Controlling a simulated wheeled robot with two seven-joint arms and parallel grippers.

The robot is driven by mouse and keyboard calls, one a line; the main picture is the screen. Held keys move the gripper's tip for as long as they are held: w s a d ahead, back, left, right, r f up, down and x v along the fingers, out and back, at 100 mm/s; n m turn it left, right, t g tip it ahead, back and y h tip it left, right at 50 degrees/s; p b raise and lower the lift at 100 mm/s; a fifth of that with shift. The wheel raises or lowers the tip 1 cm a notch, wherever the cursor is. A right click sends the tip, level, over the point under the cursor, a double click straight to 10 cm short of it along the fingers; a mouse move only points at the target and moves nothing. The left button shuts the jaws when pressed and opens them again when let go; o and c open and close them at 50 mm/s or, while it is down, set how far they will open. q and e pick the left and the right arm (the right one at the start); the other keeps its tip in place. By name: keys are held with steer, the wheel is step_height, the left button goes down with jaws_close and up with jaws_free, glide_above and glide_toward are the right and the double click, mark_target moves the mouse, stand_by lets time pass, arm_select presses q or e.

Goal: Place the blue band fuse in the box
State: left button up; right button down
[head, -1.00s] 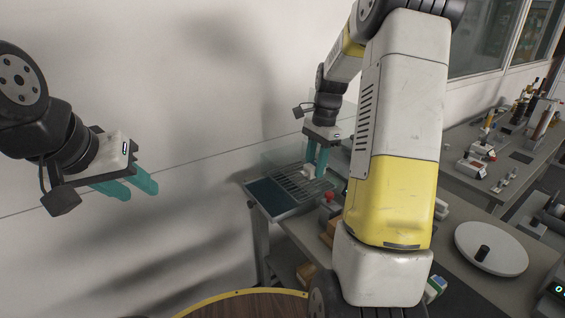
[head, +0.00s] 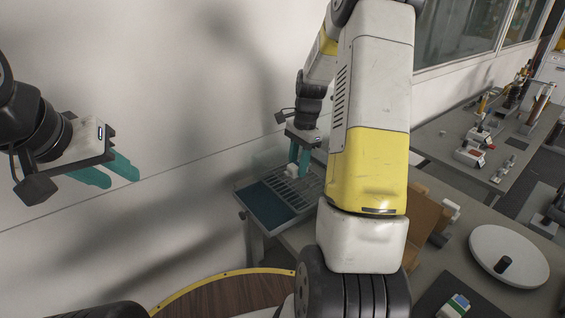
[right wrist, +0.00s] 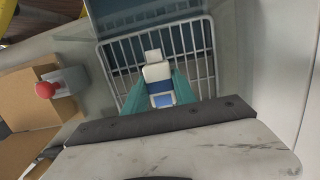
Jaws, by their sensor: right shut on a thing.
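My right gripper (head: 297,163) is shut on a white fuse with a blue band, above a blue tray with a wire rack. In the right wrist view the fuse (right wrist: 157,72) sits between the teal fingers (right wrist: 155,95), with a blue patch at its near end. The rack's bars (right wrist: 195,45) lie below it. In the head view only a white end of the fuse (head: 291,170) shows. I cannot tell whether it touches the rack. A brown open box (head: 428,212) stands right of my right arm, partly hidden. My left gripper (head: 105,172) is open and empty by the wall.
The tray's bare blue part (head: 268,208) is at its front left. A red knob (right wrist: 45,90) is beside brown boxes in the right wrist view. A white round plate (head: 508,250) and a white, green and blue item (head: 455,304) are at right. A wall runs behind.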

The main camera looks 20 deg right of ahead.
steer(key=shift+f, duration=1.6)
steer(key=shift+f, duration=0.15)
steer(key=c, duration=1)
jaws_free()
